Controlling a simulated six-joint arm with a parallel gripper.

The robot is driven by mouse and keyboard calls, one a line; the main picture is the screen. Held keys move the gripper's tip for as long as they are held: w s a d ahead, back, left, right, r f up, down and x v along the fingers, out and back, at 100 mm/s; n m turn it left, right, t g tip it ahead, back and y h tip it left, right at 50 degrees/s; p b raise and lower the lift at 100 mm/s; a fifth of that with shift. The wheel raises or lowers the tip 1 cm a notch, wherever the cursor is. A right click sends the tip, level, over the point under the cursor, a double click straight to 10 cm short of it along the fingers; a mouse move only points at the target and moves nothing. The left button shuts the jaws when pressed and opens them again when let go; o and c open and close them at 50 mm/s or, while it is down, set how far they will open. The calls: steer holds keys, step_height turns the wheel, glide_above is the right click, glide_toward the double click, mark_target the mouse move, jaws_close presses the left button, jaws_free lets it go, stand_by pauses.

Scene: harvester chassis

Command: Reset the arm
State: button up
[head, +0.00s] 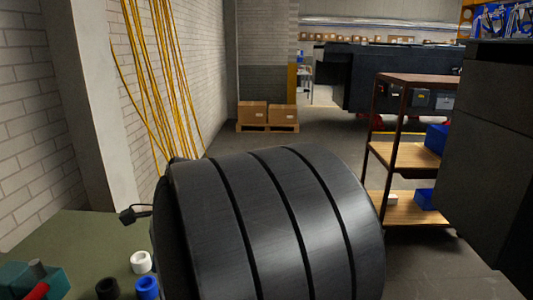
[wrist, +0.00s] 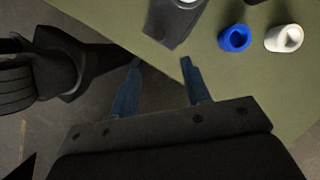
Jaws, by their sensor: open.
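My gripper (wrist: 161,66) shows in the wrist view with two blue fingers spread apart. Nothing is between them. The fingers are near the edge of a green table top (wrist: 225,85), with the dark floor showing beside it. My gripper does not show in the head view, where a large dark grooved form blocks the lower middle.
A blue ring (wrist: 235,38) and a white ring (wrist: 284,38) lie on the green table, beyond the fingers to the right. A black ring (head: 107,289) and a teal block (head: 38,281) are also there. A shelf rack (head: 415,79) stands at right.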

steer(key=x, duration=1.5)
steer(key=shift+r, duration=0.15)
steer(key=v, duration=1.7)
steer(key=shift+r, duration=0.2)
steer(key=shift+f, duration=0.15)
